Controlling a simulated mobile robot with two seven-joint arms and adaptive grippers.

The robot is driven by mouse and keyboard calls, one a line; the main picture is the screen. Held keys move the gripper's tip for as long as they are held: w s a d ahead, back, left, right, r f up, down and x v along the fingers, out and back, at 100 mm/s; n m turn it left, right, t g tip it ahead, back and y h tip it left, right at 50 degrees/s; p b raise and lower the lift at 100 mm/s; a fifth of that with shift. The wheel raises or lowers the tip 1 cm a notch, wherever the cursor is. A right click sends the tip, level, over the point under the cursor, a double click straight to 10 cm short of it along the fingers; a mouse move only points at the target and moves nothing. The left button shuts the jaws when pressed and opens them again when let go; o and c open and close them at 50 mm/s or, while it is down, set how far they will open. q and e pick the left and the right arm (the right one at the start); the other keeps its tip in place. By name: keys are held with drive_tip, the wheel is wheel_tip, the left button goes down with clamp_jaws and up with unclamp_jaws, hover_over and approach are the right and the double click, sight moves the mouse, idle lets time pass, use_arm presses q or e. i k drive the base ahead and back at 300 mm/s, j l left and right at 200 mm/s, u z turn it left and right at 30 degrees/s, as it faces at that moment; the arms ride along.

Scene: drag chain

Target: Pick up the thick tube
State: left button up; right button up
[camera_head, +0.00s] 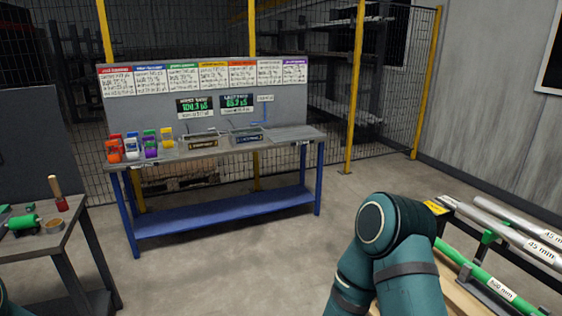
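Several tubes lie side by side on a rack at the lower right. Two are silver-grey: a farther tube (510,216) and a nearer tube (490,223), each with a white label that seems to read 45 mm. A green tube (469,265) lies nearest, with a white label that is hard to read. The right ends of the tubes are cut off by the picture edge. I cannot tell for sure which is the thick tube. My teal right arm bends in front of the rack's left end. Neither gripper is in view.
A blue-legged workbench (230,208) with coloured containers and small displays stands ahead. A grey table (40,244) with a green roller (24,222) and a brush (58,194) is at left. Open floor (240,265) lies between. A mesh fence stands behind.

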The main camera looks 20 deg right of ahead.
sight(539, 252)
drive_tip(key=i+z, duration=0.4)
drive_tip(key=i+j+z, duration=0.15)
drive_tip(key=z, duration=0.2)
drive_tip(key=i+j+z, duration=0.25)
drive_tip(key=z, duration=0.15)
drive_tip(key=i+j+z, duration=0.1)
drive_tip(key=z, duration=0.3)
drive_tip(key=i+j+z, duration=0.15)
drive_tip(key=z, duration=0.3)
drive_tip(key=i+j+z, duration=0.1)
drive_tip(key=z, duration=0.3)
drive_tip(key=j+z, duration=0.3)
drive_tip(key=z, duration=0.15)
drive_tip(key=i+j+z, duration=0.1)
drive_tip(key=j+z, duration=0.15)
drive_tip(key=z, duration=0.15)
drive_tip(key=j+z, duration=0.25)
drive_tip(key=z, duration=0.2)
